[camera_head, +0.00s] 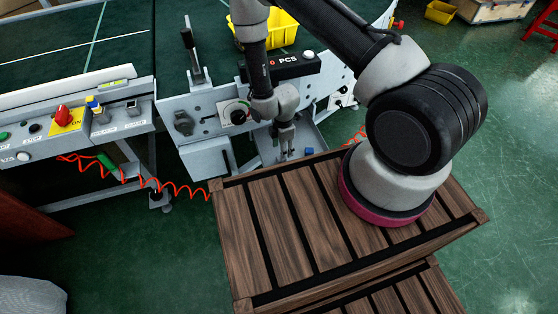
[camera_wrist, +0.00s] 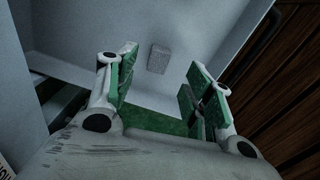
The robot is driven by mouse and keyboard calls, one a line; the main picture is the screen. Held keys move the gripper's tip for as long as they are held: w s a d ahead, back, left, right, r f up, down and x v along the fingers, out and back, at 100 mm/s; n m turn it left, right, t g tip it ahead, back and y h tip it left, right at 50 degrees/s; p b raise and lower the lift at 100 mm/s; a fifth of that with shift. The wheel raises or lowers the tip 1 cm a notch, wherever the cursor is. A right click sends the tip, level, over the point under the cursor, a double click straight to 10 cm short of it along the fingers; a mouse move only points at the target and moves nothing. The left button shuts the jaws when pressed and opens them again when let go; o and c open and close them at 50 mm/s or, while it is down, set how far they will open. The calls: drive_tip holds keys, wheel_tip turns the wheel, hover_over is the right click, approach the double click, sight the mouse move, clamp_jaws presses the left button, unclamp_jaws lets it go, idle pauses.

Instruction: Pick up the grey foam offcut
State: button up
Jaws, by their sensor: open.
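The grey foam offcut (camera_wrist: 158,58) is a small light-grey block on the pale grey floor of a tray (camera_wrist: 110,20) in the wrist view. My gripper (camera_wrist: 162,78) is open, its green-padded fingers apart to the left and right, with the offcut showing between and beyond the fingertips. Nothing is held. In the head view my gripper (camera_head: 286,154) points down into the grey tray (camera_head: 322,141) at the conveyor's end. I cannot make out the offcut in that view.
A small blue item (camera_head: 309,151) shows by the tray. A slatted wooden crate (camera_head: 275,229) stands close in front of it. The conveyor (camera_head: 130,40) carries a yellow bin (camera_head: 283,28). A red coiled hose (camera_head: 180,189) hangs at the left. Green floor is open at the right.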

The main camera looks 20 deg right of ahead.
drive_tip(key=f, duration=0.6)
drive_tip(key=shift+w+d+f, duration=0.1)
drive_tip(key=shift+d+f, duration=0.1)
drive_tip(key=shift+f, duration=0.15)
drive_tip(key=c, duration=0.8)
